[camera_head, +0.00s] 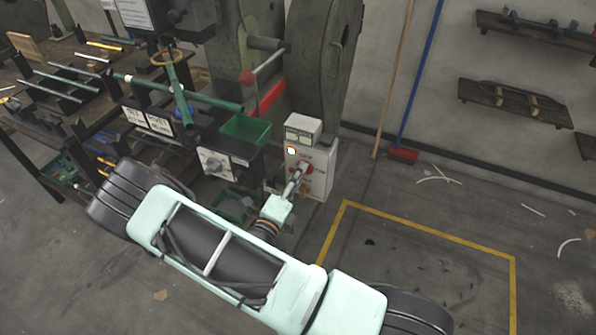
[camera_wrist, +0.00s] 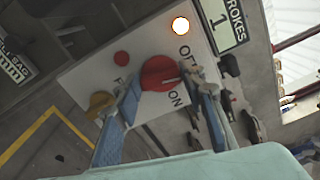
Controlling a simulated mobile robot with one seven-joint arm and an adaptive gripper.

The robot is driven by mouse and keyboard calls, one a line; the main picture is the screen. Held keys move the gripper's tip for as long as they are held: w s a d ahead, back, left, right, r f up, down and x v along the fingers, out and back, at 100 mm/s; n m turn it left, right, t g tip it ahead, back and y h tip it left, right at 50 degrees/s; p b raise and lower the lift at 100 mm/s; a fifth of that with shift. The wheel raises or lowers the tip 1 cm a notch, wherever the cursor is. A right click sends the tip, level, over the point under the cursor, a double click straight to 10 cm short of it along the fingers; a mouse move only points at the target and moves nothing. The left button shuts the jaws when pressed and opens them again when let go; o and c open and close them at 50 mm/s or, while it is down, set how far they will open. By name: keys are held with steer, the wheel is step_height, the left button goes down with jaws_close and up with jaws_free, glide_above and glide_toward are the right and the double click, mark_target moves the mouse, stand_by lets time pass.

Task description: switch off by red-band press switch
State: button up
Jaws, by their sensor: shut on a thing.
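The white switch box (camera_head: 318,172) stands at the foot of the large grey-green press (camera_head: 328,60). A red bar (camera_head: 270,97) shows on the press side above the box. In the wrist view, the red rotary knob (camera_wrist: 158,73) sits on the panel beside the printed OFF and ON marks, its pale pointer line toward the right, near ON. My gripper (camera_head: 299,177) reaches the box front. In the wrist view, my gripper (camera_wrist: 168,88) has one finger on each side of the knob, shut on it. A lamp (camera_wrist: 180,25) on the panel is lit.
A STROKES display (camera_wrist: 217,22) reads 1. A green bin (camera_head: 246,130) and workbench stand left. The yellow-lined floor area (camera_head: 430,233) is mostly clear.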

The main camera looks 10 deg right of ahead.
steer(key=shift+n+p, duration=0.55)
steer(key=shift+n, duration=0.65)
steer(key=o, duration=1.2)
steer(key=shift+c, duration=0.2)
steer(key=v, duration=1.2)
